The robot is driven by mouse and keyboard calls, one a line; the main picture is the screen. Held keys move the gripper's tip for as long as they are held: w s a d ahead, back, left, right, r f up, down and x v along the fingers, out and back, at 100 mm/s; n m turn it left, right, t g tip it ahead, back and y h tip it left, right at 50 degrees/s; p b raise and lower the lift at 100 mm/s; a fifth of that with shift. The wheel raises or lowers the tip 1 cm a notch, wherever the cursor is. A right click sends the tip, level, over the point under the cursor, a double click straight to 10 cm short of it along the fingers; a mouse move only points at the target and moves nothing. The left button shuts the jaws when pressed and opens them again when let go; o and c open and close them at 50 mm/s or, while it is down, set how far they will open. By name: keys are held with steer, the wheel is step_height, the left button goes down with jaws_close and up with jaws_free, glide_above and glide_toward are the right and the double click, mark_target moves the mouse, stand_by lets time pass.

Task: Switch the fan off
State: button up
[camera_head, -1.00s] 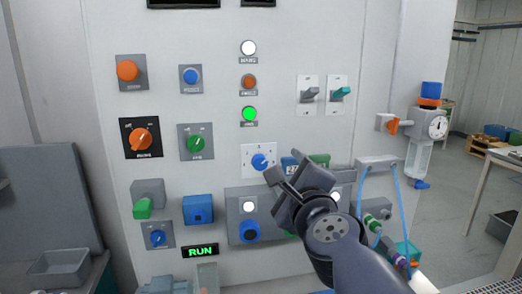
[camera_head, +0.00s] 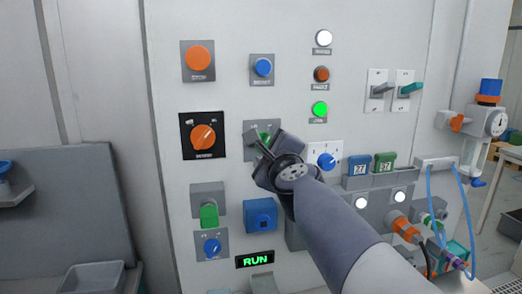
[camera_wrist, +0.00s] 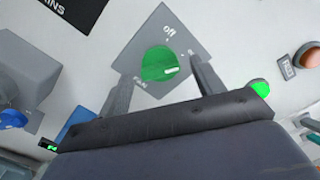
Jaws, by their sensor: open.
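The fan switch is a green rotary knob (camera_wrist: 160,64) on a grey plate (camera_wrist: 185,30) in the wrist view. The plate reads "off" at one side and "FAN" near its lower corner. The knob's white mark points to the right in that view, away from "off". In the head view the green knob (camera_head: 265,137) is partly hidden behind my gripper (camera_head: 257,146). My gripper is open, its two fingers on either side of the knob in the wrist view. I cannot tell whether they touch it.
An orange rotary switch (camera_head: 203,137) sits left of the knob, and a blue dial (camera_head: 327,160) sits to the right. A blue button (camera_head: 262,68) is above. A blue block (camera_head: 260,214) and a green RUN display (camera_head: 255,259) are below. The green lamp (camera_head: 320,109) is lit.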

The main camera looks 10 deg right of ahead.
steer(key=shift+w, duration=0.6)
steer(key=shift+c, duration=0.3)
steer(key=c, duration=0.9)
